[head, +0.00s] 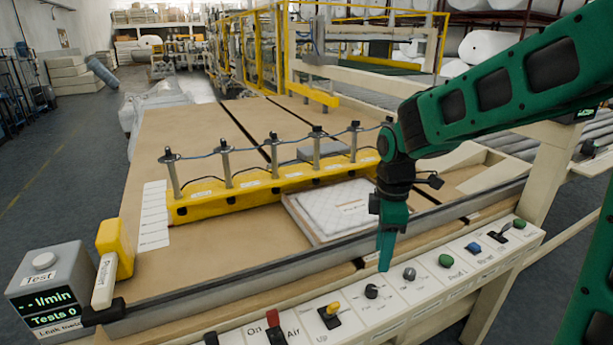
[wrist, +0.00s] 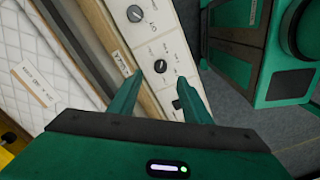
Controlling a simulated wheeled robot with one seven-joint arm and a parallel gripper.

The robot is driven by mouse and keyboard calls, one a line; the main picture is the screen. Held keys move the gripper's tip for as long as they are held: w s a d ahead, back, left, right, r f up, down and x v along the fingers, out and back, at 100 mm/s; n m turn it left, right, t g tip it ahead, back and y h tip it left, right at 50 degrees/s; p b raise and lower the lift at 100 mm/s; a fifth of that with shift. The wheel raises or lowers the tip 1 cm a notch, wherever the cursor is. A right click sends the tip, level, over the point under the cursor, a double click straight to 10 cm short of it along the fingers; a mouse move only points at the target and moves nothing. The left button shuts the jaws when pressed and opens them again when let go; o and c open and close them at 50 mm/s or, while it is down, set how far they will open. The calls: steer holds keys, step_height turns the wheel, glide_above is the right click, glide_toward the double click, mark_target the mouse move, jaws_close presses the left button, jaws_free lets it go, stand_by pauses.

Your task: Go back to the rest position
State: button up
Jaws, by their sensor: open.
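My green gripper (head: 385,262) points down over the front edge of the table, just above the control panel (head: 395,300). In the wrist view my gripper (wrist: 159,78) shows two green fingers spread apart with nothing held between them. A black knob (wrist: 161,66) on the panel shows between the fingertips; it cannot be told exactly how far below them it lies. In the head view a black knob (head: 371,291) is just left of the fingertips, and a grey knob (head: 409,273) is to the right.
A white quilted pad in a tray (head: 290,206) lies behind my gripper. A yellow bar (head: 215,201) with several upright posts crosses the table. A red switch (head: 275,327), a yellow-tipped lever (head: 332,309) and a green button (head: 445,261) stand on the panel. A grey test box (head: 45,275) is at left.

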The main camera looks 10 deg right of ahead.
steer(key=s+d+r+m, duration=0.1)
steer(key=s+d+m, duration=0.7)
steer(key=s+m, duration=0.2)
steer(key=s+d+r+m, duration=0.1)
steer(key=s+d+m, duration=0.7)
steer(key=s+m, duration=0.3)
steer(key=s, duration=0.2)
steer(key=shift+s+d+r, duration=0.2)
steer(key=shift+s, duration=0.15)
steer(key=shift+w+f, duration=0.25)
steer(key=shift+w, duration=0.4)
